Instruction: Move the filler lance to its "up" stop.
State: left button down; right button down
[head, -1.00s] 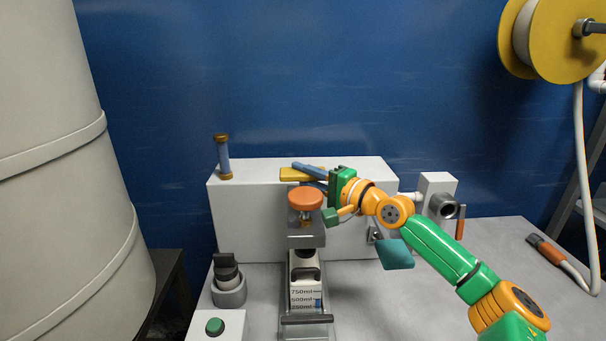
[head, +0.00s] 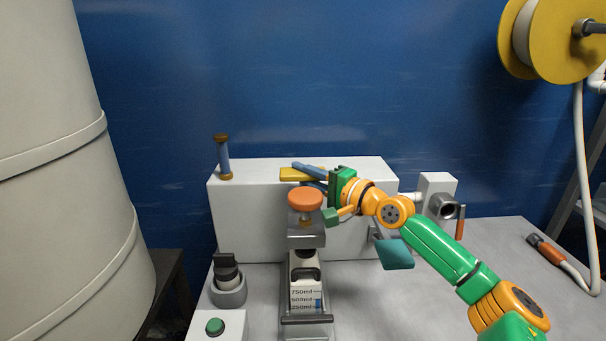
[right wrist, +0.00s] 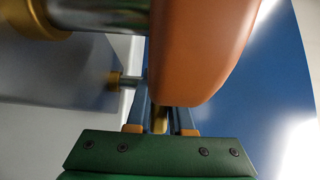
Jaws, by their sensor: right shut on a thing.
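An orange knob (head: 305,200) sits on a short brass-collared stem at the top of the grey filling stand, above a white bottle (head: 304,297). A flat yellow bar (head: 296,174) lies just behind the knob. I cannot tell for sure which of these belongs to the filler lance. My right gripper (head: 310,176) reaches in from the right, behind the knob, with its blue fingers closed on the yellow bar. In the right wrist view, the orange knob (right wrist: 200,45) fills the top centre, and a narrow yellow piece (right wrist: 160,118) shows between the fingers. My left gripper is out of view.
A white housing (head: 250,220) stands behind the stand, with a blue brass-capped tube (head: 224,158) on it. A green button (head: 215,327) and a black-topped holder (head: 229,285) are at left. A valve (head: 443,206) and hose nozzle (head: 545,249) are at right.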

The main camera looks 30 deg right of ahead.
notch_tip(320, 180, up, 5)
jog(key=p, duration=0.4)
jog(key=shift+p, duration=0.3)
jog(key=shift+f, duration=0.15)
jog(key=c, duration=0.8)
grip_release()
jog(key=shift+b, duration=0.3)
jog(key=shift+s+f, duration=0.1)
jog(key=shift+s+d+f+b, duration=0.15)
jog(key=shift+s+f+b, duration=0.05)
jog(key=shift+b, duration=0.15)
jog(key=b+v, duration=0.6)
jog(key=b, duration=0.4)
jog(key=shift+s+r, duration=0.25)
jog(key=shift+r, duration=0.05)
